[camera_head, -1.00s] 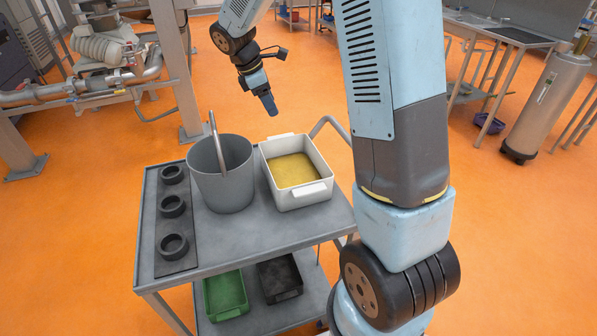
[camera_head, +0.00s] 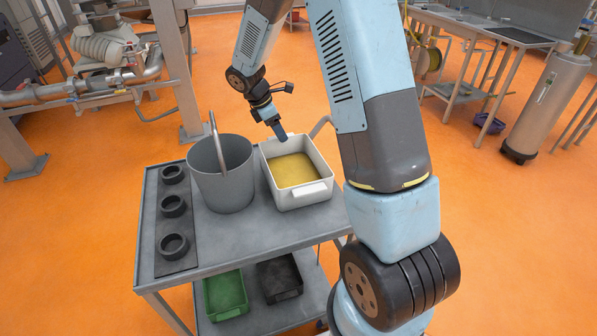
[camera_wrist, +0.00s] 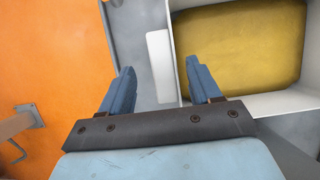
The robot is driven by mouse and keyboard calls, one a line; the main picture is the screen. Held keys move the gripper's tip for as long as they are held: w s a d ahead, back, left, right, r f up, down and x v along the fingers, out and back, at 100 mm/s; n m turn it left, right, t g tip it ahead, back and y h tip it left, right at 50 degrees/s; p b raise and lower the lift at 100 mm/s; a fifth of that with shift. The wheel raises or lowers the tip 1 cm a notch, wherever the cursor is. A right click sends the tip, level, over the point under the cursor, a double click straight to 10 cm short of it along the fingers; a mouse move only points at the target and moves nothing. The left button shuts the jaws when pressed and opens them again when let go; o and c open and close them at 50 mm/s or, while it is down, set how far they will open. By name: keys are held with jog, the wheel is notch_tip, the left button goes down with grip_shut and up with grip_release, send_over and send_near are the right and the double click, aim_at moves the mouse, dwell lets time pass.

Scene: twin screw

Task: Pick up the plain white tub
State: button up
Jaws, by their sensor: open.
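The plain white tub (camera_head: 303,194) stands upright on the top shelf of a grey cart, beside a grey bucket. It has a ledge handle at each end and a yellow layer inside. My gripper (camera_head: 281,137) is above the tub's far rim in the head view, pointing down. In the wrist view the white tub (camera_wrist: 222,107) fills the upper right, and its far handle (camera_wrist: 161,66) lies ahead between the two blue fingers of my gripper (camera_wrist: 158,80). The fingers are apart and empty. I cannot tell how high they are above the handle.
The grey bucket (camera_head: 222,188) with a raised handle stands left of the tub on the cart (camera_head: 262,238). A dark strip with black rings (camera_head: 172,206) lies at the left. Green and black bins (camera_head: 225,294) sit on the lower shelf. The cart's push bar rises behind the tub.

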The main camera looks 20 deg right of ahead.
jog(key=shift+a+x, duration=0.2)
jog(key=shift+x, duration=2.35)
jog(key=shift+s+f, duration=0.1)
jog(key=shift+s, duration=0.1)
jog(key=shift+c, duration=0.4)
grip_shut()
